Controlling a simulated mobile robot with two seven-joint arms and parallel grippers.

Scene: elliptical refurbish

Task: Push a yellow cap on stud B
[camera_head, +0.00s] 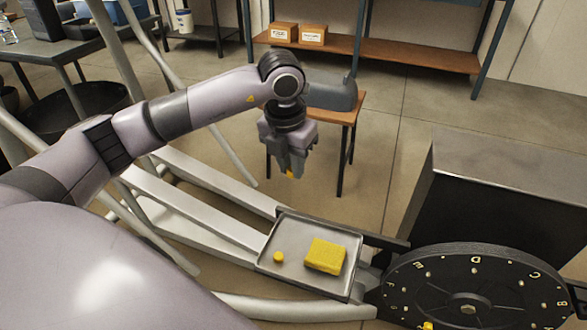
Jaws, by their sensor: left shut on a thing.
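My left gripper (290,170) is shut on a small yellow piece, likely a cap, which shows only as a bit of yellow at the fingertips. It hangs in the air above the floor, beyond the tray. A small round yellow cap (278,257) lies on the grey tray (290,227), left of a larger yellow block (325,256). My right gripper is not in view.
A yellow piece (428,326) shows at the plate's near edge, cut by the frame. A dark box-like cabinet (510,170) stands behind the plate. A small wooden table (347,108) with a grey object stands behind my gripper. Open floor lies between gripper and cabinet.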

